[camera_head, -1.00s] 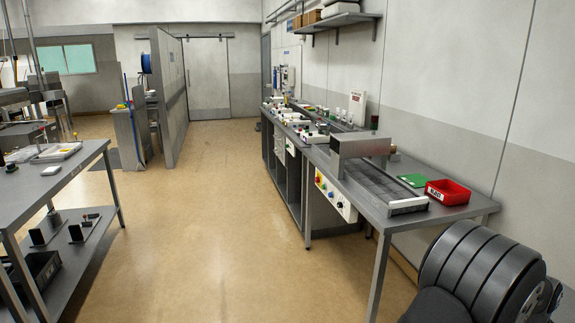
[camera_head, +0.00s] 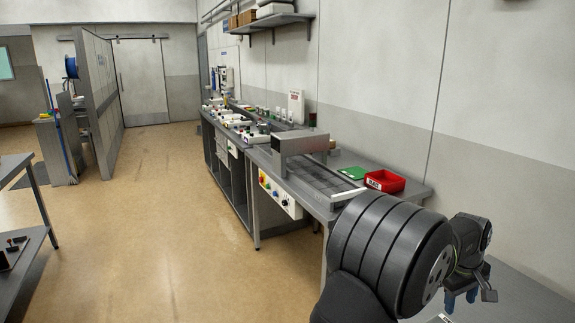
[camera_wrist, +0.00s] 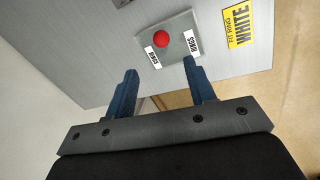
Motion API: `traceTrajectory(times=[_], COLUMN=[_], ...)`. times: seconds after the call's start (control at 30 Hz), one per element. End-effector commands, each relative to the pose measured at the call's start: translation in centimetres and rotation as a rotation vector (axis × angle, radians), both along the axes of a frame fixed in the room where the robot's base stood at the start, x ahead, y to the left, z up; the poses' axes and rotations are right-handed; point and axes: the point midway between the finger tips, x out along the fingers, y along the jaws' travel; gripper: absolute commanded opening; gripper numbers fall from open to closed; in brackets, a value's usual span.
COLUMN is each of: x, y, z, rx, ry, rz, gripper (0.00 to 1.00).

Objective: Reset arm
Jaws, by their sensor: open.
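My gripper (camera_head: 461,298) shows at the lower right of the head view, hanging beyond a large dark ribbed part of my arm. In the wrist view my gripper (camera_wrist: 160,78) has two blue fingers spread well apart, with nothing between them. Past the fingertips lies a light grey surface (camera_wrist: 100,50). On it is a small square plate (camera_wrist: 178,52) with a red round piece (camera_wrist: 160,40) and two white labels. The fingers look apart from the red piece, but their height above it is hard to tell.
A long bench carries a grey metal hood (camera_head: 300,146), a green board (camera_head: 353,172) and a red bin (camera_head: 386,181). Another table (camera_head: 14,163) stands at the left. The floor (camera_head: 165,235) between is clear.

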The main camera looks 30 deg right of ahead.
Motion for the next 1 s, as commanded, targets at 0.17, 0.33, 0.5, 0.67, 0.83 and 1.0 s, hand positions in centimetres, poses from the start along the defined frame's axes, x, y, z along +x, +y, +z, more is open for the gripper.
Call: traceTrajectory(times=[0.17,0.33,0.5,0.67,0.83,1.0], x=[-0.2,-0.3,-0.4,1.5,4.9,8.3], y=[-0.6,-1.3,-1.9,-2.2,-2.2,-2.2], z=[-3.9,-7.2,-10.6,-11.9,-11.9,-11.9], rx=[0.005,0.004,0.004,0.0,0.001,0.001], ry=[0.001,0.0,0.0,-0.001,0.0,0.0], rz=[0.0,0.0,0.0,0.006,0.005,0.004], gripper=[0.5,0.5,0.5,0.5,0.5,0.5])
